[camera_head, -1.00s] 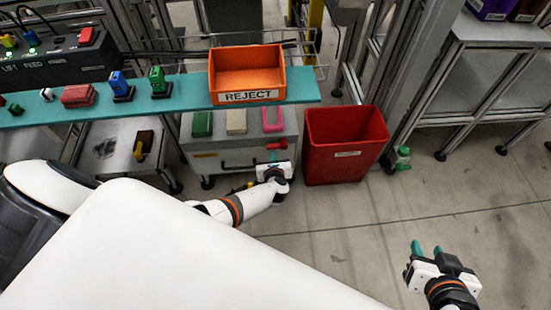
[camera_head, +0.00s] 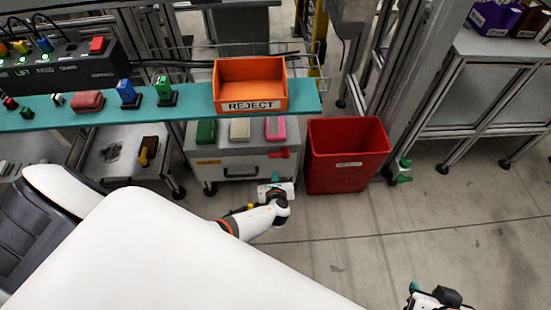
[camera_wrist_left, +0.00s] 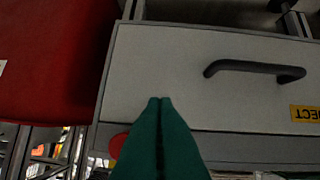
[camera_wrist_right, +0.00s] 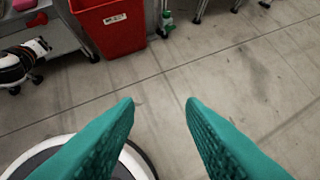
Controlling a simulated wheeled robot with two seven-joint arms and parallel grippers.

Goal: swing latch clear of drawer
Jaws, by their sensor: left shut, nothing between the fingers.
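The drawer (camera_head: 215,172) is the light grey front of a cabinet below the teal shelf, and it looks closed. Its dark handle (camera_head: 240,171) also shows in the left wrist view (camera_wrist_left: 255,70). The red latch (camera_head: 279,153) lies roughly sideways at the drawer's upper right; I cannot tell whether it overlaps the front. In the left wrist view its red round part (camera_wrist_left: 117,145) is partly hidden by my fingers. My left gripper (camera_head: 275,178) is shut and empty, in front of the drawer below the latch. My right gripper (camera_wrist_right: 160,103) is open and empty over the floor.
A red bin (camera_head: 347,168) stands right of the cabinet, close to my left gripper. An orange REJECT bin (camera_head: 250,107) sits on the teal shelf (camera_head: 195,103) above. Green, beige and pink blocks lie on the cabinet top.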

